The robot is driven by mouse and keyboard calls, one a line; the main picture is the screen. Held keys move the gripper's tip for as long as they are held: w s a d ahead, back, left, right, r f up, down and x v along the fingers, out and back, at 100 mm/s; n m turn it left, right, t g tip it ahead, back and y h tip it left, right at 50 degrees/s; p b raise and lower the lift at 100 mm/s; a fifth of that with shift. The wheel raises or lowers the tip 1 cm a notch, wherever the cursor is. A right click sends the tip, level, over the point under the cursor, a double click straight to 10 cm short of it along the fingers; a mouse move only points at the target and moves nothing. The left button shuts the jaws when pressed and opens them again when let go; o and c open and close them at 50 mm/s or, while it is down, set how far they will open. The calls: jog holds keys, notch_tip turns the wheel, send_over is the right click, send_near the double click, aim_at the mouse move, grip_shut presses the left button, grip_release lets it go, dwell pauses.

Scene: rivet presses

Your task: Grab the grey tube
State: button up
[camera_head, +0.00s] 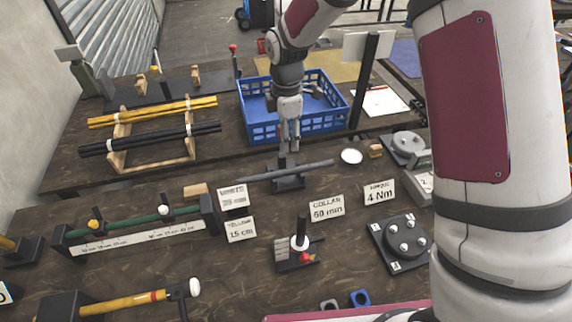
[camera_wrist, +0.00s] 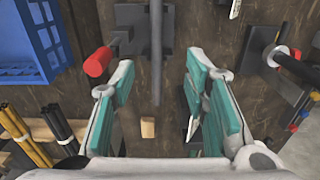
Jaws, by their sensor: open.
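The grey tube (camera_head: 305,170) lies level across a small black stand (camera_head: 288,184) in the middle of the bench. In the wrist view the grey tube (camera_wrist: 156,60) runs lengthwise between my two finger pads. My gripper (camera_head: 289,148) points down just above the tube in the head view. In the wrist view my gripper (camera_wrist: 160,75) is open, with teal pads on both sides of the tube and clear gaps to it. Whether the fingertips are level with the tube is hard to tell.
A blue crate (camera_head: 262,128) stands behind the tube. A wooden rack (camera_head: 150,150) with yellow and black rods is to the left. A red-ended part (camera_wrist: 98,62) is close to my left finger. Label cards (camera_head: 326,208) and a collar post (camera_head: 300,240) stand in front.

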jog(key=p, duration=0.1)
send_over(287, 170)
jog(key=f, duration=0.8)
jog(key=shift+s+a, duration=0.1)
jog(key=shift+s, duration=0.15)
jog(key=shift+w+f+p, duration=0.15)
jog(key=shift+f+p, duration=0.2)
jog(key=shift+f, duration=1.1)
jog(key=shift+w+f+p, duration=0.15)
jog(key=shift+f+p, duration=0.2)
jog(key=shift+f, duration=1.1)
jog(key=shift+c, duration=0.3)
grip_shut()
